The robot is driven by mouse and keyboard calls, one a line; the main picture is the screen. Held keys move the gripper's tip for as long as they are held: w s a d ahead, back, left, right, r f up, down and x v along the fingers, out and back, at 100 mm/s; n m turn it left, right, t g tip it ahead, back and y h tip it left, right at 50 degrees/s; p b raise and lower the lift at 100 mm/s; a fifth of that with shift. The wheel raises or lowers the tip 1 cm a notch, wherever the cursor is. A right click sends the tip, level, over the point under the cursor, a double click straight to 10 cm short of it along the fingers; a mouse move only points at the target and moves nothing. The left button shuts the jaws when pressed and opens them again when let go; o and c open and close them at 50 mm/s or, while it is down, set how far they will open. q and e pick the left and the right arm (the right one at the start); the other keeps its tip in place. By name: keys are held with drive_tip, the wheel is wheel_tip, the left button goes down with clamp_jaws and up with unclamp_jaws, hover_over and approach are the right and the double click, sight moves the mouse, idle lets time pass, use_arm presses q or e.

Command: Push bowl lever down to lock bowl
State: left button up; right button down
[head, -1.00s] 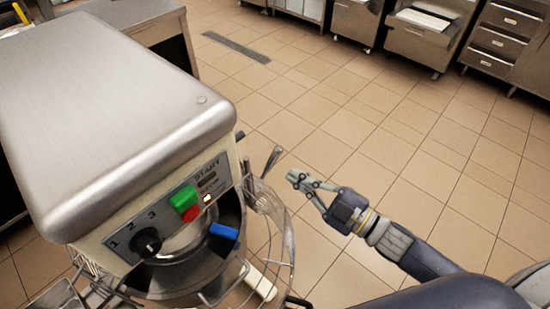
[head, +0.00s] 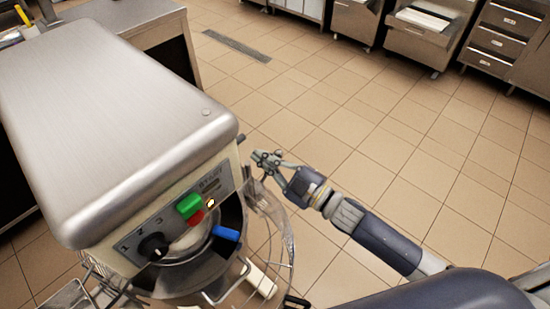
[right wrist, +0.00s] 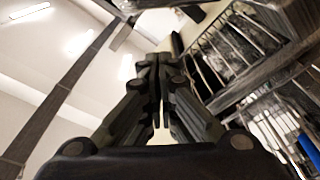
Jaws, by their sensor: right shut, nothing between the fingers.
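The mixer (head: 110,110) stands at the left of the head view, with a steel top and a front panel. Its bowl (head: 180,278) sits low under the head, behind a wire guard (head: 292,250). My right gripper (head: 262,158) is shut and empty, at the right side of the mixer just above the guard. It overlaps the spot where the grey bowl lever stood upright, so the lever is mostly or wholly hidden. I cannot tell whether they touch. In the right wrist view the closed fingers (right wrist: 157,95) point toward the machine. My left gripper is not in view.
The panel has a green button (head: 189,204), a red button (head: 195,217) and a black knob (head: 153,246). A blue part (head: 226,233) shows below. Steel cabinets (head: 430,35) line the far wall. The tiled floor (head: 370,140) to the right is clear.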

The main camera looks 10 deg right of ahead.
drive_tip(key=d+f, duration=0.2)
drive_tip(key=f, duration=0.1)
drive_tip(key=shift+w+d, duration=0.25)
drive_tip(key=shift+d, duration=0.15)
drive_tip(key=shift+w+d+f+m, duration=0.15)
drive_tip(key=shift+d+m, duration=0.05)
drive_tip(key=shift+m, duration=0.2)
drive_tip(key=shift+d+f, duration=0.1)
drive_tip(key=w+d+f+m+t+h+b, duration=0.1)
drive_tip(key=w+d+f+m+b, duration=0.1)
drive_tip(key=f+m, duration=0.5)
drive_tip(key=d+m+b, duration=0.1)
drive_tip(key=m+b, duration=0.1)
drive_tip(key=m, duration=0.2)
drive_tip(key=shift+w+d+t+h, duration=0.3)
drive_tip(key=shift+d, duration=0.05)
drive_tip(key=shift+b, duration=0.3)
idle(0.4)
